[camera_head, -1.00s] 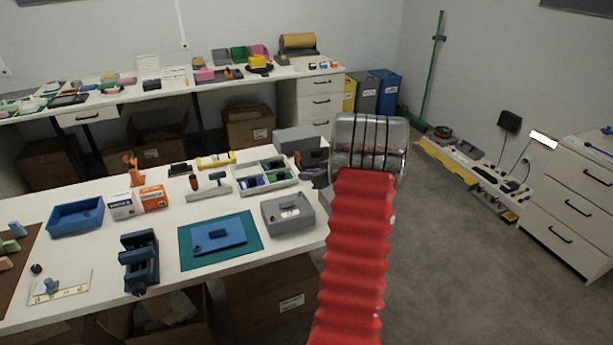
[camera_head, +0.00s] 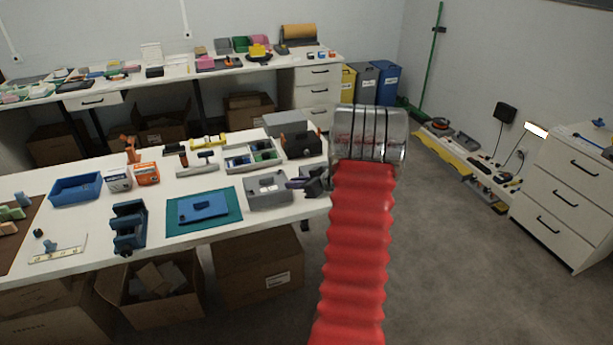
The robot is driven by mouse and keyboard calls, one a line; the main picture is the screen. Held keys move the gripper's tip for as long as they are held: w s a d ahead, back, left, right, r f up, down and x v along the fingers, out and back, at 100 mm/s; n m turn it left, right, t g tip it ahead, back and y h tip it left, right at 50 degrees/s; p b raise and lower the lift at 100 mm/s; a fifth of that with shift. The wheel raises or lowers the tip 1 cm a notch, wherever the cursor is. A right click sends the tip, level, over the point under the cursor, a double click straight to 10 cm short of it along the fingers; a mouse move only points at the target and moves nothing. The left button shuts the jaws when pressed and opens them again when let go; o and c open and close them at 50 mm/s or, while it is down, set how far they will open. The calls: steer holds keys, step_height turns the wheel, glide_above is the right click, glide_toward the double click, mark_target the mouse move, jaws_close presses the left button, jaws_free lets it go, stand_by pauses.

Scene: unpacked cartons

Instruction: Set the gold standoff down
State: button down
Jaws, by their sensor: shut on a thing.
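My gripper (camera_head: 294,184) shows small at the right end of the front table, partly behind my red-sleeved arm. Its dark body is at the right and its purple-grey fingers point left. The fingers are shut, beside or over the right edge of a grey box (camera_head: 263,196) with a dark patch on top; I cannot tell the height between them. The gold standoff in the grip is too small or hidden to make out.
The front table (camera_head: 185,181) also holds a blue tray (camera_head: 75,189), a blue vise (camera_head: 128,227), a green mat (camera_head: 176,228) with a blue plate, and a divided grey tray (camera_head: 234,168). A dark-and-orange machine (camera_head: 302,143) stands behind my gripper. Open floor lies at right.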

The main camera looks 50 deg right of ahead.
steer(key=a+f+n+g+y, duration=0.1)
steer(key=a+n+y, duration=0.2)
steer(key=a, duration=1.3)
steer(key=w+a+f+n+g+y, duration=0.1)
steer(key=a+f+n+g+y, duration=0.1)
steer(key=a, duration=1.5)
steer(key=w+a+f+n+g+y, duration=0.1)
steer(key=a+n+y, duration=0.3)
steer(key=a, duration=1.2)
steer(key=shift+a+f+n+g+y, duration=0.4)
steer(key=shift+f+n+g, duration=0.1)
steer(key=shift+n, duration=0.4)
